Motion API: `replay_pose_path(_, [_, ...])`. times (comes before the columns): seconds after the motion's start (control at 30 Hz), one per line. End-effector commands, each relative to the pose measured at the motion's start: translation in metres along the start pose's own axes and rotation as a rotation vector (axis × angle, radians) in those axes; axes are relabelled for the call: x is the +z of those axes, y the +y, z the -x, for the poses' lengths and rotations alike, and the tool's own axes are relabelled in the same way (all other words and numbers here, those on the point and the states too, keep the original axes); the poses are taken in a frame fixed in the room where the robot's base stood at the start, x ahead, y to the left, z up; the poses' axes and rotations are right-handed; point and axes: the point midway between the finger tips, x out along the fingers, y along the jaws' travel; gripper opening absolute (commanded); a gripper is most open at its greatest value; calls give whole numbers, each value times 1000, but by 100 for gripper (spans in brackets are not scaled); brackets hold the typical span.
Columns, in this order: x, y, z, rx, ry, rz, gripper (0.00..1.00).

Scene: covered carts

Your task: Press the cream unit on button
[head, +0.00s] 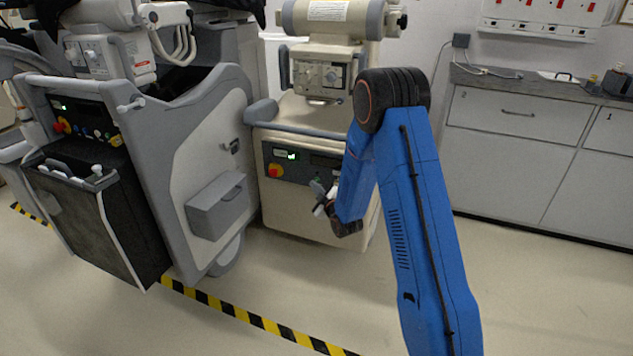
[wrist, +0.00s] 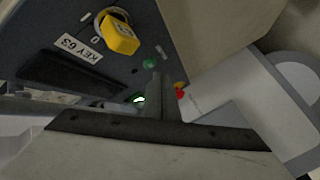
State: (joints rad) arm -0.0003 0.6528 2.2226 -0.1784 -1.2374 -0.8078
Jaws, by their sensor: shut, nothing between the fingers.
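The cream unit (head: 305,120) stands mid-picture in the head view, with a dark control panel (head: 300,166) on its front. In the wrist view the same panel (wrist: 75,50) fills the upper left. A round green button (wrist: 150,62) shows there, beside the tip of my gripper (wrist: 157,76). My gripper is shut and empty, its fingers pointing at the panel close to the green button. I cannot tell whether they touch it. In the head view my gripper (head: 319,194) is at the panel's lower right, and my arm hides the panel's right end.
The panel has a yellow key switch (wrist: 120,38) labelled KEY 63, a lit green indicator (wrist: 139,100) and a red and yellow stop knob (head: 275,170). A grey cart (head: 215,140) stands close on the left. Grey cabinets (head: 510,150) line the right wall. The floor in front is clear.

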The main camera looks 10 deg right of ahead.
Motion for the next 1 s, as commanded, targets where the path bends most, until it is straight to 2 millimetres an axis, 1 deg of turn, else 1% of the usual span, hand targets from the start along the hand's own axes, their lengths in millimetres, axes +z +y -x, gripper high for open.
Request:
replay_pose_path(0.73, [0,0,0,0,0,0,0])
replay_pose_path(1.0, [3,4,-5,0,0,0,0])
